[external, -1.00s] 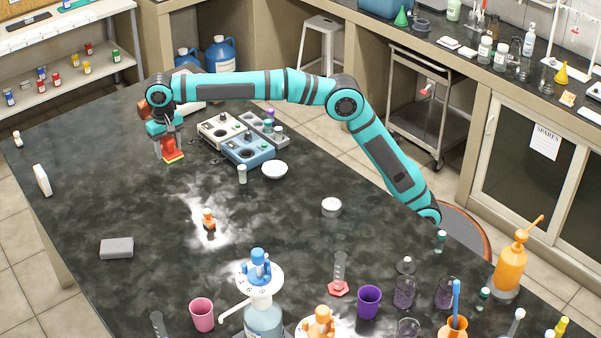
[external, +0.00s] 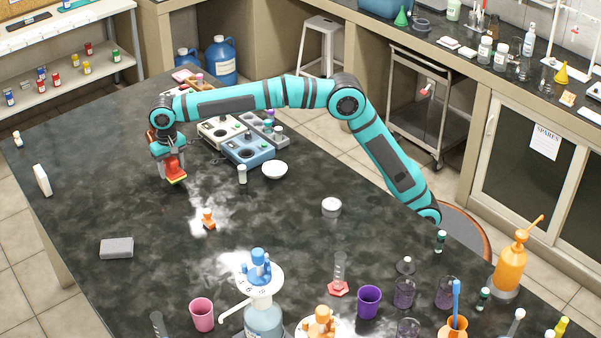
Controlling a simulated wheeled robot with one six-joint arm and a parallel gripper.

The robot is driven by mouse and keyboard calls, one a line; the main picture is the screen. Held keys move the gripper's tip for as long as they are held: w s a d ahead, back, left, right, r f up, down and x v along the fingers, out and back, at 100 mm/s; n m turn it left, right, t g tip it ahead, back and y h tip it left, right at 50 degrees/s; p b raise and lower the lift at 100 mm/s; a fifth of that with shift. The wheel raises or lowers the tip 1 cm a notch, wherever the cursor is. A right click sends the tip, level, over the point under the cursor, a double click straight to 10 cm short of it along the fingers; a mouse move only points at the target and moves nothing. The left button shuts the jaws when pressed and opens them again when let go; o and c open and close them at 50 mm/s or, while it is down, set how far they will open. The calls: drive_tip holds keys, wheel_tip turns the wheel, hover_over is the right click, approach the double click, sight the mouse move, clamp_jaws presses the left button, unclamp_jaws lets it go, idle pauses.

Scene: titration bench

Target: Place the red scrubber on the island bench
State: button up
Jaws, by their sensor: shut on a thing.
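The red scrubber (external: 175,169) has a red-orange body with a yellowish-green underside. My gripper (external: 172,160) is shut on it at the left part of the island bench (external: 110,185), a dark stone-like top. The scrubber's underside faces down, at or just above the bench top; I cannot tell whether it touches. The gripper's fingers partly hide the scrubber.
A small orange piece (external: 209,219) stands in front, among white powdery patches. A grey block (external: 117,248) lies front left. The bench left of my gripper is mostly clear.

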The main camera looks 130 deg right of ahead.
sight(173, 174)
drive_tip(key=shift+f, duration=1.55)
drive_tip(key=shift+f, duration=0.1)
drive_tip(key=o, duration=1)
wheel_tip(173, 174, up, 12)
drive_tip(key=shift+r, duration=0.1)
